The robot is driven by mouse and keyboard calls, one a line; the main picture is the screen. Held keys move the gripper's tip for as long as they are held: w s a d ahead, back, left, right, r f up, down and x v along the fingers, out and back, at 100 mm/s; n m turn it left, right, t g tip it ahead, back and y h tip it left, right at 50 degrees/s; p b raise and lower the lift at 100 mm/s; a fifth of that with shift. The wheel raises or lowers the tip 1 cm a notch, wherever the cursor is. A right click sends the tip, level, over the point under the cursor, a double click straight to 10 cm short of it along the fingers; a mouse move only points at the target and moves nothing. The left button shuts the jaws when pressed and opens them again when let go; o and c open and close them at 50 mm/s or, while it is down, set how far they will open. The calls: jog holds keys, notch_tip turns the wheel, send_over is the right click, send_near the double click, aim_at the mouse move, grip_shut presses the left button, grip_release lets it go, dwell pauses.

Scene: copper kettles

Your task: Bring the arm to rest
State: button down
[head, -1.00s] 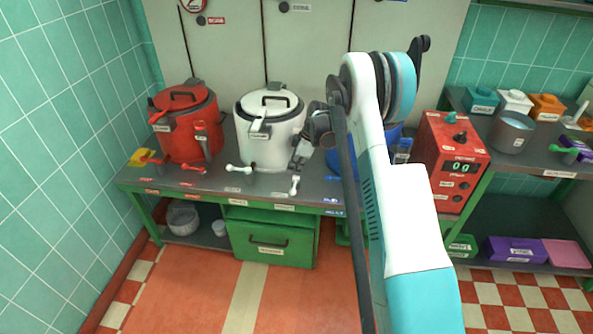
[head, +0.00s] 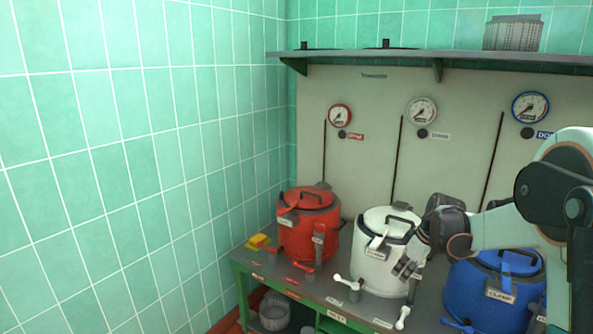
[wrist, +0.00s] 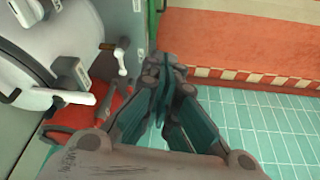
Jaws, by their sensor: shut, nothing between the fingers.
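My gripper (head: 406,268) is at the front right of the white kettle (head: 378,268) in the head view, pointing down. In the wrist view the fingers of my gripper (wrist: 166,78) are together with nothing between them. The white kettle also shows at the left of the wrist view (wrist: 40,35), beside the fingers. In the head view my arm reaches in from the right, in front of the blue kettle (head: 470,290). I cannot tell whether the gripper touches the white kettle.
A red kettle (head: 307,240) stands left of the white one on the grey bench (head: 325,292). Small levers stick out along the bench front. Above are several gauges (head: 422,111) and a shelf (head: 350,59). A tiled wall (head: 130,170) bounds the left side.

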jog(key=s+a+r+m+t+h, duration=0.1)
jog(key=s+a+r+m, duration=0.1)
jog(key=s+a+r, duration=0.4)
jog(key=s+a+r+m+t+h, duration=0.1)
jog(key=s+a+r+m, duration=0.15)
jog(key=s+r, duration=0.65)
jog(key=s+a+f+m+t, duration=0.1)
jog(key=s+m, duration=0.1)
jog(key=s, duration=0.7)
jog(key=s+a+f+m+t, duration=0.1)
jog(key=s+f+m, duration=0.1)
jog(key=s, duration=0.7)
jog(key=shift+s+f, duration=0.15)
jog(key=shift+s, duration=0.2)
jog(key=shift+m, duration=0.25)
